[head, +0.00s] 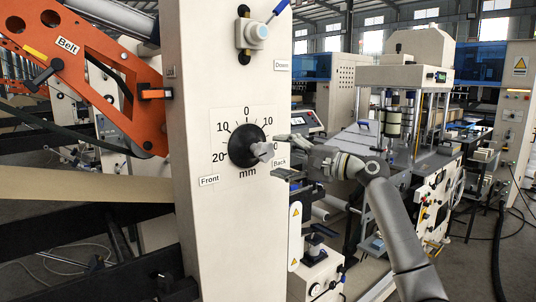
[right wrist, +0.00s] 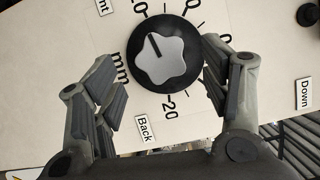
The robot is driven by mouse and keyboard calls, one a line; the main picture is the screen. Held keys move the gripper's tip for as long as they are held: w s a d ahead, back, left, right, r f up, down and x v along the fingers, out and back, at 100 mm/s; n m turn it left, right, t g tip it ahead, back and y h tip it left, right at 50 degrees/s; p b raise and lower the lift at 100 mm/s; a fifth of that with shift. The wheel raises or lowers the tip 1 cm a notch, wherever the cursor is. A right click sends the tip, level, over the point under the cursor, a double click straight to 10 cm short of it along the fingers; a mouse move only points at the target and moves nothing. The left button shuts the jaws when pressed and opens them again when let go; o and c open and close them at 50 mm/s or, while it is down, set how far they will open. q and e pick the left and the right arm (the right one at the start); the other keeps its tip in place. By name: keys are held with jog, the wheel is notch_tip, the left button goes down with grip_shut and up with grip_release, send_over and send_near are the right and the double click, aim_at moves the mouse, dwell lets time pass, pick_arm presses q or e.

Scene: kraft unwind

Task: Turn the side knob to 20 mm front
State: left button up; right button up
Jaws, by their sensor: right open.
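The side knob is a black disc (head: 243,146) with a grey lobed grip (head: 264,151), on a cream post with a mm dial. In the right wrist view the grip (right wrist: 166,52) has a dark line pointing up-left, toward the partly cut-off number near the "Front" label (right wrist: 104,6). The "20" by "Back" lies below the knob there. My right gripper (head: 281,157) is just right of the knob. In the right wrist view its open fingers (right wrist: 160,77) stand on either side of the knob, with gaps; it holds nothing. My left gripper is not seen.
Above the dial is another blue-and-grey control (head: 256,32) by a "Down" label (head: 281,65). An orange arm labelled "Belt" (head: 100,72) is left of the post. A machine with rollers (head: 402,115) stands behind at right.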

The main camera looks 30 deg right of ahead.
jog(key=v, duration=0.6)
dwell(0.5)
